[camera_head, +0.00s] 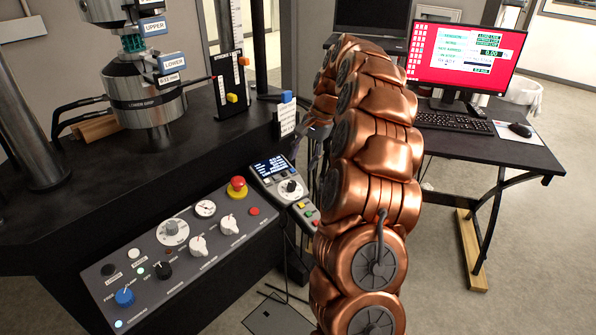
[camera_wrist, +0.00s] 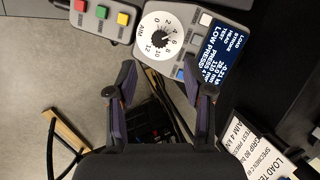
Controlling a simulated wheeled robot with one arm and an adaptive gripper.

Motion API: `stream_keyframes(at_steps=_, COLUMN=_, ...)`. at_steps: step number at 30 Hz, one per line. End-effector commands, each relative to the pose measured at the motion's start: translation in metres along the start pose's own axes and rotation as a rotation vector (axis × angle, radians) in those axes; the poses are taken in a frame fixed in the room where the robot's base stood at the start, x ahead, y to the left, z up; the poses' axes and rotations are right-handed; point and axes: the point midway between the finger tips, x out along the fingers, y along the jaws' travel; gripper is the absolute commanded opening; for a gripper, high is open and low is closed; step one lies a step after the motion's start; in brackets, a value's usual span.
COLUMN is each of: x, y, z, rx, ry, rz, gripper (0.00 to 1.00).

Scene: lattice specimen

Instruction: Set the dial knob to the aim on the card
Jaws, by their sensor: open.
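The dial knob (camera_wrist: 162,40) is a dark ridged knob on a white round scale numbered up to 12, with "AIM" printed at its rim. It sits on a grey handset; in the head view the dial (camera_head: 291,187) is beside the handset's screen. The knob's exact setting is too small to tell. My gripper (camera_wrist: 160,80) is open and empty, its two dark fingers apart and short of the dial, one toward each side of it. In the head view my arm largely hides the gripper. A white card (camera_wrist: 250,145) seems to read "AIM 4 KN"; it also stands behind the handset in the head view (camera_head: 287,117).
The handset has a lit screen (camera_wrist: 215,48) and red, yellow and green buttons (camera_wrist: 101,12). In the head view a control panel (camera_head: 180,255) with knobs and a red emergency stop (camera_head: 237,187) lies left of it. A desk with a red-screened monitor (camera_head: 465,58) stands right.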

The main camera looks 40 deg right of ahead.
Motion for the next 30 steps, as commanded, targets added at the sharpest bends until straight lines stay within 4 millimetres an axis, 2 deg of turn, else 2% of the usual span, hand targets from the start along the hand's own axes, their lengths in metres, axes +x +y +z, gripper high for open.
stream_keyframes(at_steps=3, x=-0.014, y=0.0, z=-0.001, rx=0.0, ry=0.002, rz=-0.001, gripper=0.52)
stream_keyframes(at_steps=9, x=-0.028, y=0.0, z=0.0, rx=0.0, ry=0.0, rz=0.0, gripper=0.52)
stream_keyframes(at_steps=30, x=-0.031, y=0.0, z=0.0, rx=0.0, ry=-0.001, rz=0.001, gripper=0.52)
